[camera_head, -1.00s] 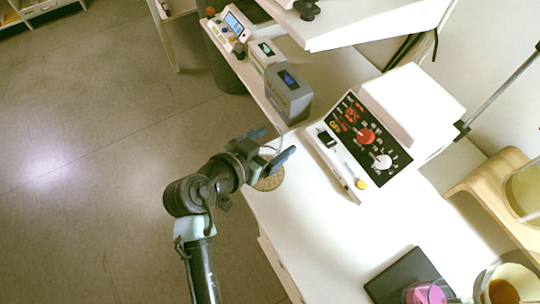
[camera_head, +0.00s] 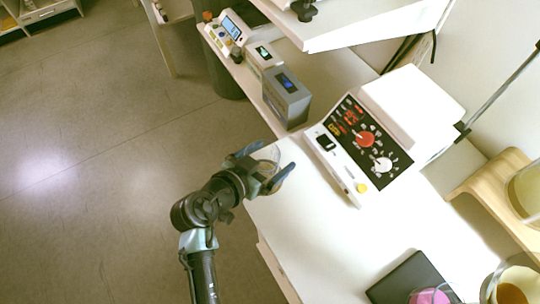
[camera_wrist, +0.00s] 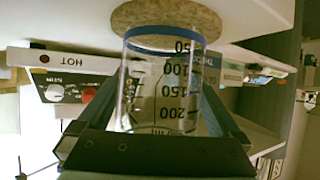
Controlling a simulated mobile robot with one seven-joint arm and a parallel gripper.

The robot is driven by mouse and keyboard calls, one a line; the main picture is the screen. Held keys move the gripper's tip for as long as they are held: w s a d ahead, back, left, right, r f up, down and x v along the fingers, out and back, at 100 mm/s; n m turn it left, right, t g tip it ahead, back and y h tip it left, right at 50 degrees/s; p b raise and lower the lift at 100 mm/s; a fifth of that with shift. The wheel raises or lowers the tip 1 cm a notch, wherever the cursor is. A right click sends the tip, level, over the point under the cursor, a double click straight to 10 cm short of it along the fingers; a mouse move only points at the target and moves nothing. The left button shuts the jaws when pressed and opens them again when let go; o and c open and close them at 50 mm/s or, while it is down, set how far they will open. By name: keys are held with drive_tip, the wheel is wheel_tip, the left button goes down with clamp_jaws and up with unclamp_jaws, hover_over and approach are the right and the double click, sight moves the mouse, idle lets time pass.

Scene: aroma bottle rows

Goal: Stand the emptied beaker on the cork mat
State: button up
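The clear beaker (camera_wrist: 160,95), with black volume marks and a blue band at one end, is between the fingers of my gripper (camera_wrist: 158,110) in the wrist view. It looks empty. The fingers close in on both its sides. The blue-banded end overlaps the round cork mat (camera_wrist: 165,15) in the picture; I cannot tell whether they touch. In the head view my gripper (camera_head: 266,168) is at the bench's left edge, with the beaker (camera_head: 268,154) faintly visible between the fingers. The mat is mostly hidden there behind the gripper.
A control unit with red and white knobs (camera_head: 365,140) stands right of the gripper. A grey box (camera_head: 286,97) stands behind it. A dark plate (camera_head: 408,278) and a pink-filled vessel (camera_head: 430,296) are at the front. The bench (camera_head: 325,225) between is clear.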

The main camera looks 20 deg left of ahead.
drive_tip(key=shift+r, duration=0.1)
drive_tip(key=shift+s+r, duration=0.1)
drive_tip(key=shift+r, duration=0.1)
drive_tip(key=p+v, duration=0.1)
drive_tip(key=v, duration=1.1)
drive_tip(key=w+d+r+t+y, duration=0.1)
drive_tip(key=w+d+r+t, duration=0.1)
drive_tip(key=w+r, duration=0.5)
drive_tip(key=w+d+r+n+t+y, duration=0.1)
drive_tip(key=w+d+r+t, duration=0.15)
drive_tip(key=r, duration=0.85)
drive_tip(key=w+d+r+t+y, duration=0.1)
drive_tip(key=w+d+r+t, duration=0.1)
drive_tip(key=w+r, duration=0.45)
drive_tip(key=s+d+r+t, duration=0.3)
drive_tip(key=s+r, duration=0.1)
drive_tip(key=r, duration=0.6)
drive_tip(key=s+d+r+n+t, duration=0.1)
drive_tip(key=s+d+r+t, duration=0.2)
drive_tip(key=r, duration=0.6)
drive_tip(key=s+d+r+n+t, duration=0.1)
drive_tip(key=s+d+r+t, duration=0.2)
drive_tip(key=r, duration=0.7)
drive_tip(key=shift+s+d+r, duration=0.2)
drive_tip(key=shift+s+r, duration=0.15)
drive_tip(key=shift+s, duration=0.6)
drive_tip(key=shift+f, duration=0.1)
